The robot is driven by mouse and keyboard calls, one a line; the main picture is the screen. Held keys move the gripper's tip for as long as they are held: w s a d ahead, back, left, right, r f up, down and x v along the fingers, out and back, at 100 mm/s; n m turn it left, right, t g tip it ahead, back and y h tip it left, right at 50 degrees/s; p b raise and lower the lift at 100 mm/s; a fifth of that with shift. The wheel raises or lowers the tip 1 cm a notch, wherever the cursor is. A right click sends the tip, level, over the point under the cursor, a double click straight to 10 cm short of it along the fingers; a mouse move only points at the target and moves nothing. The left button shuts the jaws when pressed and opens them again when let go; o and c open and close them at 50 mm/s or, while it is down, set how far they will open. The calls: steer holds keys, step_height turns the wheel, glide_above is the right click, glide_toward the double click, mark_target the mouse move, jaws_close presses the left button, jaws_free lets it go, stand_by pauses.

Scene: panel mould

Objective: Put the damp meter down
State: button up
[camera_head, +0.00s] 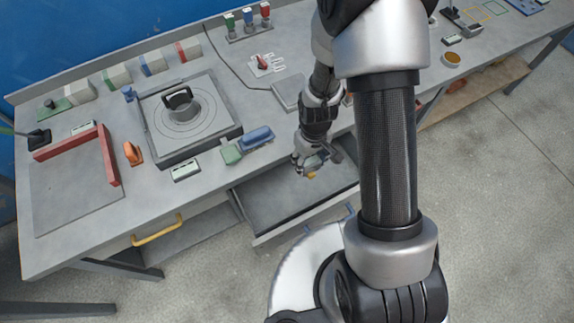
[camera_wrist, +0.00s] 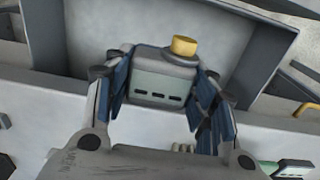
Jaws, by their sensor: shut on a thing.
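The damp meter (camera_wrist: 163,82) is a grey box with a pale face, dark marks and a yellow round knob on top. My gripper (camera_wrist: 165,95) is shut on it, with blue-padded fingers on both of its sides in the wrist view. In the head view my gripper (camera_head: 310,164) is over the open drawer (camera_head: 280,206), near the bench's front edge. The drawer (camera_wrist: 130,20) also shows behind the meter in the wrist view.
The grey bench (camera_head: 70,205) carries a square plate with a round dial (camera_head: 190,120), a red angle frame (camera_head: 110,155), an orange tool (camera_head: 133,153), and green (camera_head: 231,152) and blue (camera_head: 257,138) blocks near its front edge. A yellow handle (camera_head: 157,230) juts from the front.

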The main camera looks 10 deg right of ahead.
mark_target(311, 161)
step_height(311, 161, down, 20)
steer(key=b, duration=0.5)
steer(key=shift+d+r, duration=0.15)
steer(key=shift+r, duration=0.05)
steer(key=shift+f+b, duration=0.1)
steer(key=shift+b, duration=0.25)
steer(key=o, duration=1.3)
steer(key=shift+m+t, duration=0.4)
steer(key=shift+t, duration=0.2)
steer(key=r+p, duration=0.1)
steer(key=r, duration=0.7)
steer(key=w+r+p, duration=0.1)
steer(key=r, duration=0.8)
steer(key=w+r+p, duration=0.1)
steer(key=r+p, duration=0.1)
steer(key=r, duration=0.6)
steer(key=shift+w+r, duration=0.25)
steer(key=shift+r, duration=0.15)
steer(key=s+r+m+t, duration=0.1)
steer(key=s+r, duration=0.2)
steer(key=r, duration=1)
steer(key=s+r, duration=0.4)
steer(key=s+r+m+t, duration=0.1)
steer(key=s+r, duration=0.3)
steer(key=s, duration=0.1)
steer(key=s+r+t, duration=0.1)
steer(key=s+r, duration=0.3)
steer(key=s, duration=0.1)
steer(key=shift+s+r+m, duration=0.25)
steer(key=shift+r+m, duration=0.15)
